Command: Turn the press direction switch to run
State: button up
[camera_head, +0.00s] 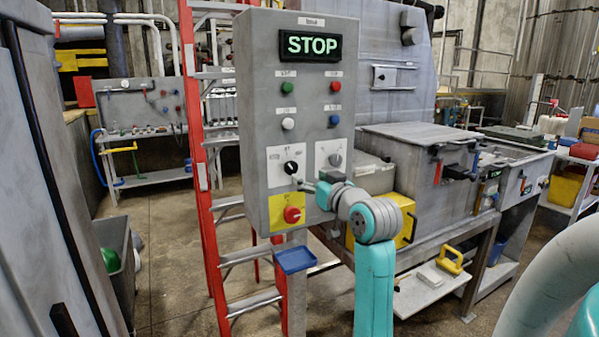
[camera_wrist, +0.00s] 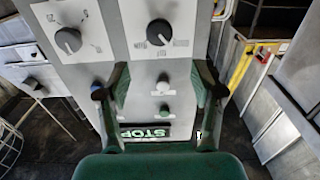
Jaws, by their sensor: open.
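A grey control panel (camera_head: 252,100) carries a lit display (camera_head: 312,46) reading STOP in green. On its lower part are a black rotary switch (camera_head: 291,167) at left and a grey one (camera_head: 335,160) at right. Their small labels are unreadable. In the wrist view the panel is upside down; the black switch (camera_wrist: 159,32) is beyond the fingertips, centred between them, and the other switch (camera_wrist: 68,40) is to its left. My gripper (camera_head: 303,184), also in the wrist view (camera_wrist: 160,75), is open and empty, close in front of the panel. Whether it touches anything is unclear.
A red emergency button (camera_head: 292,215) on a yellow plate sits just below the black switch. Coloured push buttons are above the switches. A small blue tray (camera_head: 295,260) juts out under the panel. A red ladder (camera_head: 197,150) stands left of the panel.

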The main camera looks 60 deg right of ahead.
aim_at(292, 167)
jog(key=x, duration=1)
jog(key=shift+w+d+f, duration=0.1)
jog(key=shift+w+d, duration=0.05)
jog(key=c, duration=1.1)
